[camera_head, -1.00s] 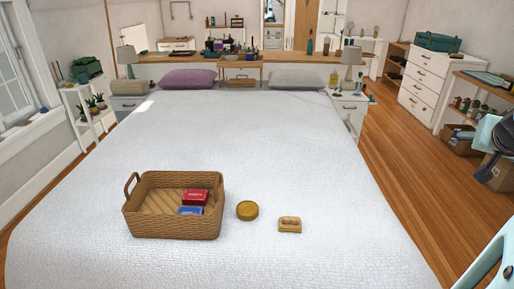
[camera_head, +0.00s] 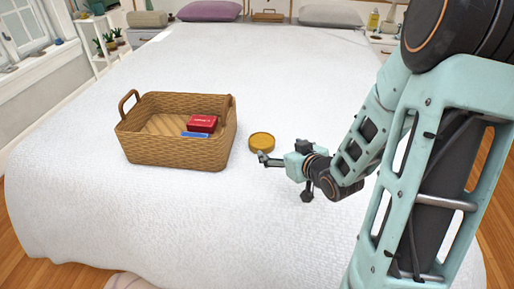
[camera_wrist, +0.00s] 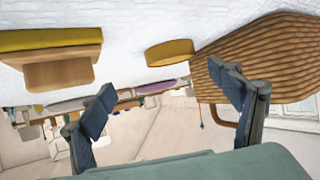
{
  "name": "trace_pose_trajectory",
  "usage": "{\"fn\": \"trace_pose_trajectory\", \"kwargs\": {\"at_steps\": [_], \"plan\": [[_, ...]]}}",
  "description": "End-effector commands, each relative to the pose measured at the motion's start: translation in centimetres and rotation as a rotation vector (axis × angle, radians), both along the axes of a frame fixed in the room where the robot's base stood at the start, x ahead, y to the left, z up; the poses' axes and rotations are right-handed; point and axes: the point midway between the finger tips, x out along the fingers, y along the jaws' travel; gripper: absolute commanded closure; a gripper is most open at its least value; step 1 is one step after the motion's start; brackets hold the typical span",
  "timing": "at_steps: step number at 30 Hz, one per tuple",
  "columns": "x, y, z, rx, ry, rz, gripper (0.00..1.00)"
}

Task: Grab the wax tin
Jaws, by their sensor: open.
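The wax tin, a round flat yellow tin (camera_head: 262,141), lies on the bed to the right of the basket. In the wrist view, which is upside down, the tin (camera_wrist: 170,53) shows ahead, in the gap between my fingers. My gripper (camera_head: 266,160) is low over the bed at the near side of the tin, pointing left in the head view. In the wrist view its two dark fingers (camera_wrist: 166,96) are spread apart with nothing between them. I cannot tell whether a finger touches the tin.
A woven basket (camera_head: 150,151) holds a red box (camera_head: 202,123) and a blue box (camera_head: 195,134), close left of the tin. A tan block with a yellow top (camera_wrist: 58,72) is in the wrist view; my arm hides it in the head view. The near bed is clear.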

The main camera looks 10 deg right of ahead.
Motion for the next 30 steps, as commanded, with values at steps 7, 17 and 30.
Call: {"fn": "trace_pose_trajectory", "kwargs": {"at_steps": [7, 17, 30], "plan": [[2.0, 2.3, -1.6, 0.031, -0.007, 0.035, 0.17], [5.0, 3.0, -2.8, 0.028, -0.007, 0.032, 0.17], [9.5, 4.0, -4.4, 0.027, -0.006, 0.032, 0.17]]}}
